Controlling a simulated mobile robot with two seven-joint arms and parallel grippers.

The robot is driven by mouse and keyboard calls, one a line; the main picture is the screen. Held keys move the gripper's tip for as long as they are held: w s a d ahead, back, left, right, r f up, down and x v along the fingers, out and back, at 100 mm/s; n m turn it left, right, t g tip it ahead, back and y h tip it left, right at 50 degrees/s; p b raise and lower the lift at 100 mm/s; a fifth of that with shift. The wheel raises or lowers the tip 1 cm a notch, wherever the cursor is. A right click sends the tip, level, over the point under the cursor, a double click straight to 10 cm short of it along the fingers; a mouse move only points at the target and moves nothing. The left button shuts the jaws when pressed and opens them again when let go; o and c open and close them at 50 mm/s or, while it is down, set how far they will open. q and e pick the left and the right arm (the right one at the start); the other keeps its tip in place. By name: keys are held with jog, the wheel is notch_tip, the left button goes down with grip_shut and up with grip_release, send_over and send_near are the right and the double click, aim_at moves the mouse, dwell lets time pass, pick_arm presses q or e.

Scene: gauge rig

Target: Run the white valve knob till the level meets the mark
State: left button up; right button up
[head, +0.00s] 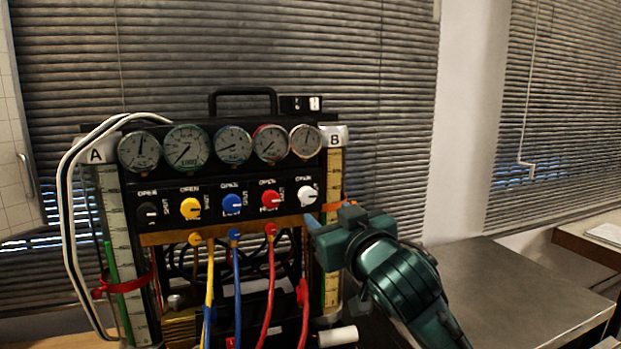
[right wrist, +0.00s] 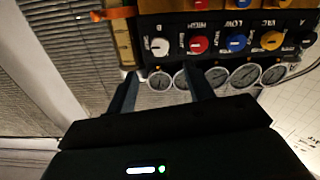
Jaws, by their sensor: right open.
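The white valve knob (head: 308,196) is at the right end of the knob row on the black gauge panel. In the right wrist view, which is upside down, the white knob (right wrist: 159,47) lies beyond my fingertips, roughly between their lines. My right gripper (head: 314,222) is open and empty, just below the knob in the head view; its two fingers (right wrist: 161,72) stand apart. Tube B (head: 334,170) has a yellowish scale and an orange band (head: 333,206). Tube A (head: 110,190) has a red band (head: 125,283) and a green strip. I cannot read a liquid level in tube B.
Black, yellow (head: 190,208), blue (head: 232,204) and red (head: 269,199) knobs sit left of the white one, below several round gauges (head: 187,147). Coloured hoses hang below. A grey table (head: 510,290) stands at the right, its visible top clear. Blinds cover the windows behind.

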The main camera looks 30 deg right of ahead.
aim_at(309, 197)
jog(key=p+x, duration=0.1)
jog(key=x, duration=0.9)
jog(key=shift+w+d, duration=0.15)
jog(key=shift+w, duration=0.05)
jog(key=shift+c, duration=0.2)
